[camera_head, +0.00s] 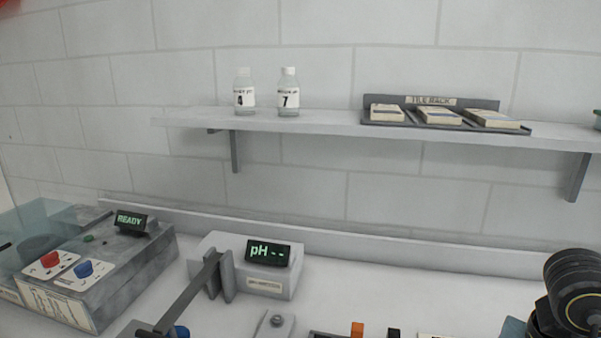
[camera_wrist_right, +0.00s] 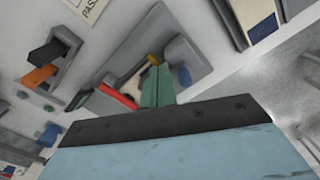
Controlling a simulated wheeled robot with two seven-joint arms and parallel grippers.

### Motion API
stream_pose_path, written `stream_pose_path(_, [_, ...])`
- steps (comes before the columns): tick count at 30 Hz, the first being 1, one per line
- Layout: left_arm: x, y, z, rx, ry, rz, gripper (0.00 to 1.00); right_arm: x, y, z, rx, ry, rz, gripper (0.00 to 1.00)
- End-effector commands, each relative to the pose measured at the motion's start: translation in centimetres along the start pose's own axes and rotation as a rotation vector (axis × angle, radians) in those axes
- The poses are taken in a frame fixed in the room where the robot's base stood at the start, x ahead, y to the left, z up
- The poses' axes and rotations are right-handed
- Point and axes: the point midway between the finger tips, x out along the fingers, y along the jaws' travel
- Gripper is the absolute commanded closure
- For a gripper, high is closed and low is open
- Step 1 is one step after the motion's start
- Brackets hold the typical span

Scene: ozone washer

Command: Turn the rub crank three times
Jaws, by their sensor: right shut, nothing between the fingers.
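I cannot single out the rub crank with certainty. In the right wrist view, a grey fixture (camera_wrist_right: 190,30) carries a rounded grey part with a blue end (camera_wrist_right: 183,74) and a yellow bar beside it. My right gripper (camera_wrist_right: 158,68) shows there as green fingers, shut and empty, in front of this fixture; whether they touch it I cannot tell. In the head view only a black part of my right arm shows at the lower right. My left gripper is not in view.
A grey unit with a READY display (camera_head: 130,220), a red knob (camera_head: 50,259) and a blue knob (camera_head: 84,268) stands at left. A pH meter (camera_head: 268,283) stands mid-bench behind a slanted grey bar (camera_head: 188,293). A wall shelf (camera_head: 330,124) holds two bottles and a tile rack (camera_head: 445,103).

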Motion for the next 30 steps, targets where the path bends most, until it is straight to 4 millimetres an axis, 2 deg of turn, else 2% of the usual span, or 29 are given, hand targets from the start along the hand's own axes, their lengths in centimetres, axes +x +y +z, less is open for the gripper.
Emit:
stream_pose_path(15, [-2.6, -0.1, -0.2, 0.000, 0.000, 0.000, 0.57, -4.3, 0.0, 0.0, 0.000, -0.001, 0.001, 1.00])
stream_pose_path(30, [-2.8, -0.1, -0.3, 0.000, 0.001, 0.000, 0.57, -4.8, 0.0, 0.0, 0.000, 0.000, -0.001, 1.00])
